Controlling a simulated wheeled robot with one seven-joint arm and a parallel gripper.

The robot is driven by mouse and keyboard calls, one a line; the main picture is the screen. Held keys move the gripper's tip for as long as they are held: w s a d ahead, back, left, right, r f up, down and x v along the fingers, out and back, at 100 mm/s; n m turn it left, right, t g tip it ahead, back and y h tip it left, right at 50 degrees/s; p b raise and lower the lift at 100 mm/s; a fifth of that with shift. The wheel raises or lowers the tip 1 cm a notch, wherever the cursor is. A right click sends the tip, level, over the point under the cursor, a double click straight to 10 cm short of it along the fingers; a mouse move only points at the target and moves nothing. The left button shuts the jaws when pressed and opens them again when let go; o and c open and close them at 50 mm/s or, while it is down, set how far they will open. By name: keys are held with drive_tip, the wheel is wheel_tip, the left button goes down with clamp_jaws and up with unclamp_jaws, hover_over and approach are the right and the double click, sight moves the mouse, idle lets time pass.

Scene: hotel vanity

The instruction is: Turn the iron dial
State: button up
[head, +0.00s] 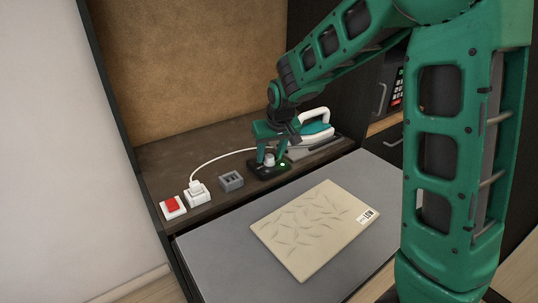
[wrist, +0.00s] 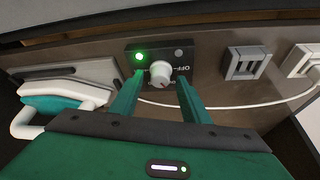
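The iron dial is a pale round knob (head: 270,159) on a small black control box (head: 262,173) on the dark wooden shelf. In the wrist view the knob (wrist: 161,74) shows between my two green fingers, with "OFF" printed beside it on the box (wrist: 173,48). A green light (wrist: 140,57) on the box is lit; a second, grey one (wrist: 178,53) looks unlit. My gripper (wrist: 159,82) is open, one finger on each side of the knob, with a visible gap on both sides. In the head view my gripper (head: 269,148) is right at the box, partly covering it.
A teal and white iron (head: 316,130) stands on a grey rest right of the box. To the left are a grey switch block (head: 231,181), a plugged-in white socket (head: 197,194) with a white cord, and a red switch (head: 173,206). A beige board (head: 307,229) lies on the grey counter.

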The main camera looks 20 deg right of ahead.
drive_tip(key=shift+r, duration=0.1)
drive_tip(key=v, duration=1)
drive_tip(key=shift+r, duration=0.25)
drive_tip(key=s+d+f+m+g, duration=0.1)
drive_tip(key=s+d+m+g, duration=0.1)
drive_tip(key=s+d, duration=0.8)
drive_tip(key=s+d+f+m+g, duration=0.1)
drive_tip(key=s+d+f+m, duration=0.15)
drive_tip(key=s+d, duration=0.75)
drive_tip(key=s+a+f+m+g, duration=0.1)
drive_tip(key=s+f+m, duration=0.1)
drive_tip(key=s, duration=1.3)
drive_tip(key=shift+a+g, duration=0.25)
drive_tip(key=shift+g, duration=0.05)
drive_tip(key=shift+m, duration=0.25)
